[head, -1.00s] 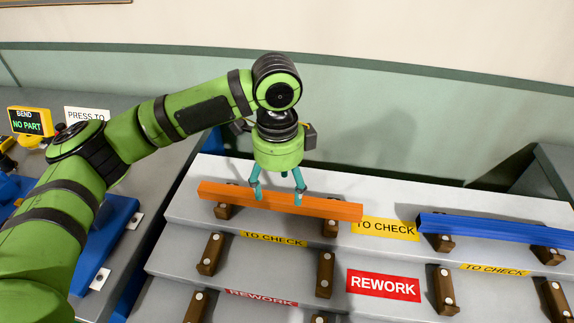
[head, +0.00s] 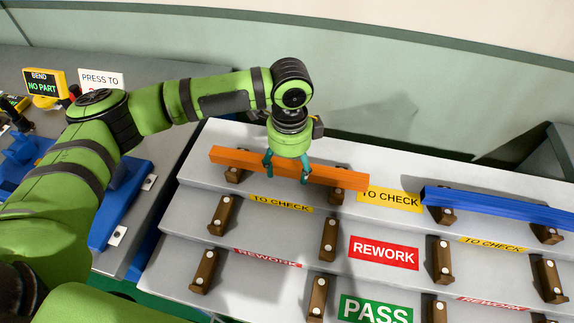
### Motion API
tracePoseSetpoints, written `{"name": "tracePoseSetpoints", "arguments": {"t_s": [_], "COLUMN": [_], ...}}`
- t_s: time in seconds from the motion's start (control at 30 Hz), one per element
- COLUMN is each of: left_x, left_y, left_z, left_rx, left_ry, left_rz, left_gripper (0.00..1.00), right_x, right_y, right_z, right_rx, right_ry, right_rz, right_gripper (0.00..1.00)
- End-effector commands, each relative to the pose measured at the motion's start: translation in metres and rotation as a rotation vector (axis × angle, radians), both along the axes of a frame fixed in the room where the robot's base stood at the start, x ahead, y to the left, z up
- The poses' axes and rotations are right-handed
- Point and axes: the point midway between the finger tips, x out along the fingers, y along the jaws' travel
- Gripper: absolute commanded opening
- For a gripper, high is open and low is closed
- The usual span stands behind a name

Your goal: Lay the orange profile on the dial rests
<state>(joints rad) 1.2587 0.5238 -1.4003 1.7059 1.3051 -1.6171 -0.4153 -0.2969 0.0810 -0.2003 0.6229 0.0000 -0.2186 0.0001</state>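The orange profile (head: 340,176) lies along the top step of the stepped rack, on two brown rests. My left gripper (head: 287,180) is over it, left of its middle, pointing down. Two teal fingers reach down across the near face of the profile, spaced along its length. The far side of the grip is hidden, so I cannot tell whether the fingers press on it. My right gripper is out of view. I can make out no dials on the rests in view.
A blue profile (head: 490,207) lies on the top step at the right. Lower steps carry empty brown rests and REWORK (head: 384,253) and PASS (head: 376,309) labels. A bending station with a NO PART display (head: 44,86) stands at the left. A wall rises behind the rack.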

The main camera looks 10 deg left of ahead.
Motion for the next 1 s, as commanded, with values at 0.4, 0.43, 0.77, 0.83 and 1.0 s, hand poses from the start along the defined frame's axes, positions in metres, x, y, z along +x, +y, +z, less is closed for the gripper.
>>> {"name": "tracePoseSetpoints", "arguments": {"t_s": [0.4, 0.43, 0.77, 0.83, 1.0], "left_x": [0.0, 0.0, 0.001, 0.002, 0.0], "left_y": [0.0, 0.0, -0.001, -0.001, -0.039], "left_z": [0.001, 0.001, 0.025, 0.038, 0.061], "left_rx": [-0.001, -0.001, -0.004, -0.004, -0.004], "left_ry": [-0.001, -0.001, -0.006, -0.007, -0.004], "left_rz": [0.0, 0.0, 0.0, 0.001, -0.007], "left_gripper": [0.0, 0.0, 0.0, 0.0, 0.0], "right_x": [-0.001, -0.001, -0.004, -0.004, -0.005], "right_y": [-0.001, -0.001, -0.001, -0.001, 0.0], "right_z": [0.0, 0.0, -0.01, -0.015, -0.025], "right_rx": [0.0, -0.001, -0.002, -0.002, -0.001], "right_ry": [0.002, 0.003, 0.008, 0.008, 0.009], "right_rz": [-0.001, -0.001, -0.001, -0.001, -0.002], "right_gripper": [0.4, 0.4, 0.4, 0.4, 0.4]}}
